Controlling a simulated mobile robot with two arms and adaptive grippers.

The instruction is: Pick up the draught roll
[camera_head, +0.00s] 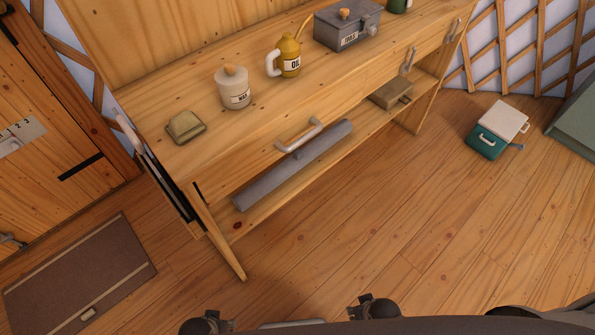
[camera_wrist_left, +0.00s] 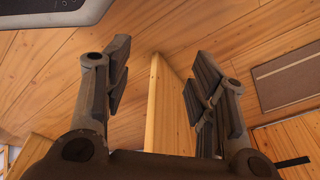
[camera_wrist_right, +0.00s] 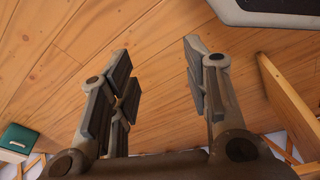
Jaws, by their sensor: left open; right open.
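The draught roll, a long grey cylinder (camera_head: 295,167), lies lengthwise on the low shelf (camera_head: 262,212) of the wooden bench, below a drawer handle. Its middle is partly under the bench top's front edge. It does not show in either wrist view. My left gripper (camera_wrist_left: 160,62) is open and empty in the left wrist view, with the edge of a wooden board (camera_wrist_left: 155,105) beyond the gap between its fingers. My right gripper (camera_wrist_right: 157,58) is open and empty over bare floor planks in the right wrist view. Both grippers are apart from the roll.
On the bench top (camera_head: 200,160) stand a folded cloth (camera_head: 186,127), a wax jar (camera_head: 234,88), a yellow oil can (camera_head: 289,55) and a grey toolbox (camera_head: 347,25). A brown box (camera_head: 391,93) shares the low shelf. A mat (camera_head: 80,275) lies left. The floor in front is clear.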

